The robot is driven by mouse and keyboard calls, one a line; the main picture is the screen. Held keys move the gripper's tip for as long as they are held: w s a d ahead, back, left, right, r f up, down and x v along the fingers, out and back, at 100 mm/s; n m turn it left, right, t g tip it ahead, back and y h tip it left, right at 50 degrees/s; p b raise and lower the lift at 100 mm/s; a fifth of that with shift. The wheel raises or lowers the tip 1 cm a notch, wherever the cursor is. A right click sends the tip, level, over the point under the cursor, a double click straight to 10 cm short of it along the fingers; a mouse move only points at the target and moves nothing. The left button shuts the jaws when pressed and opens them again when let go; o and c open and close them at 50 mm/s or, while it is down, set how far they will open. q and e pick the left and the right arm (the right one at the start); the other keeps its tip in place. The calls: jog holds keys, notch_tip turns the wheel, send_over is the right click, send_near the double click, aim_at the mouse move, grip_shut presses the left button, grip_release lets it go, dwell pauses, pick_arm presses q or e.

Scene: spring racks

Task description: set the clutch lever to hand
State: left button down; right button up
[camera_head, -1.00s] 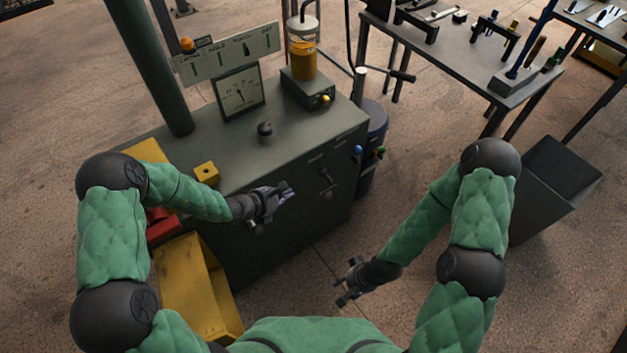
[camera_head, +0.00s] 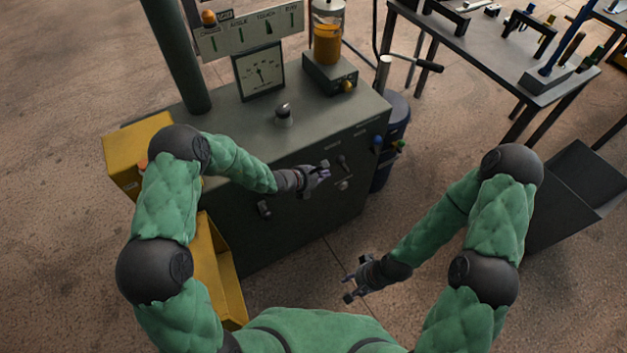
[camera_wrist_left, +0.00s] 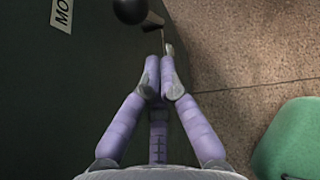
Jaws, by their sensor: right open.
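The dark cabinet (camera_head: 290,225) has several small levers on its front face, including one (camera_head: 343,160) close to my left gripper. My left gripper (camera_head: 325,174) is in front of that face, its fingers drawn together with nothing visible between them. In the left wrist view my left gripper (camera_wrist_left: 161,88) points at a lever with a black ball knob (camera_wrist_left: 130,10) and a pale piece beside it. I cannot tell whether the fingertips touch the lever. My right gripper (camera_head: 352,280) is open and empty above the floor.
On the cabinet top stand a gauge (camera_head: 258,72), a dark knob (camera_head: 284,115) and a unit with an orange jar (camera_head: 327,45). A yellow bin (camera_head: 225,280) stands at the front left. A workbench (camera_head: 490,50) stands at the back right.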

aim_at(341, 162)
pick_arm(q)
jog(key=shift+w+d+r+b, duration=0.2)
jog(key=shift+w+d+r, duration=0.05)
jog(key=shift+w+d, duration=0.3)
jog(key=shift+w+d+r+b, duration=0.2)
jog(key=shift+w+d, duration=0.2)
jog(key=shift+w, duration=0.15)
pick_arm(e)
jog(key=shift+f, duration=0.45)
pick_arm(q)
jog(key=shift+d+r, duration=0.1)
pick_arm(e)
jog(key=shift+r, duration=0.2)
pick_arm(q)
jog(key=shift+w+d+r+y+p, duration=0.2)
jog(key=shift+r+y+p, duration=0.1)
jog(key=shift+p, duration=0.4)
pick_arm(e)
jog(key=shift+r, duration=0.45)
